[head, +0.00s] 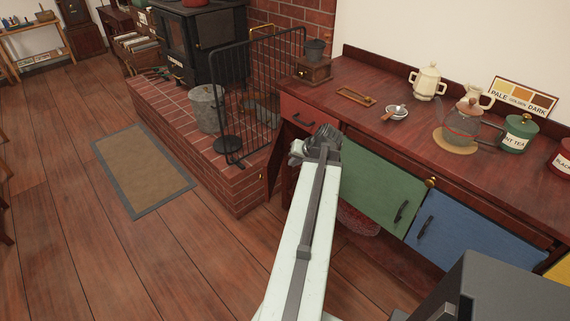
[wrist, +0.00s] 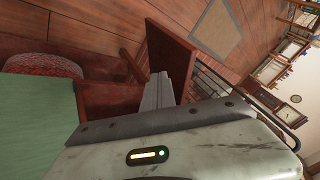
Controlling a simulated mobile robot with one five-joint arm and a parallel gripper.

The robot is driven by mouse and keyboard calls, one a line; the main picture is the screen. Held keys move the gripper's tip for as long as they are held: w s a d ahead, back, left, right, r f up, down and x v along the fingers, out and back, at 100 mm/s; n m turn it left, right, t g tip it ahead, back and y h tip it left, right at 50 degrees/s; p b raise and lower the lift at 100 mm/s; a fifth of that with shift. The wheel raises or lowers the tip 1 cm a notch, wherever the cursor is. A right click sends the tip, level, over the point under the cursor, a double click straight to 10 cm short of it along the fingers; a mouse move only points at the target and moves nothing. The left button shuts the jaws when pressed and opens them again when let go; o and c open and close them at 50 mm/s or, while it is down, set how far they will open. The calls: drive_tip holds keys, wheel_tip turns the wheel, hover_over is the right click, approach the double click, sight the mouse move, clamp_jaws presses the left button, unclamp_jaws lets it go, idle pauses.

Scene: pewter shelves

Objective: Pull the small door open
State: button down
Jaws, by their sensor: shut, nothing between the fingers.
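The small door (head: 272,165) is a dark reddish-brown wooden panel under the red drawer at the left end of the counter. It stands swung out from the cabinet, seen nearly edge-on in the head view, beside the brick hearth. The dark cupboard opening shows to its right. In the wrist view the door panel (wrist: 172,52) rises just beyond my grey fingers (wrist: 158,90). My gripper (head: 318,146) is shut and empty in front of the opening, on the door's inner side. The fingertips are close to the panel; I cannot tell whether they touch.
A red drawer (head: 310,112), green front (head: 375,183) and blue front (head: 452,232) line the counter. A brick hearth (head: 228,170) with a black fire guard (head: 262,90) stands close left. A red patterned thing (head: 358,220) lies under the green front. Floor left is open around a mat (head: 142,168).

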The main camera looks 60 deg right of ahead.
drive_tip(key=b, duration=0.7)
approach(270, 170)
wheel_tip(270, 170, down, 5)
drive_tip(key=d, duration=0.2)
drive_tip(key=w, duration=0.1)
drive_tip(key=w+a+r+p, duration=0.1)
drive_tip(key=shift+w+r, duration=0.2)
drive_tip(key=shift+w, duration=0.1)
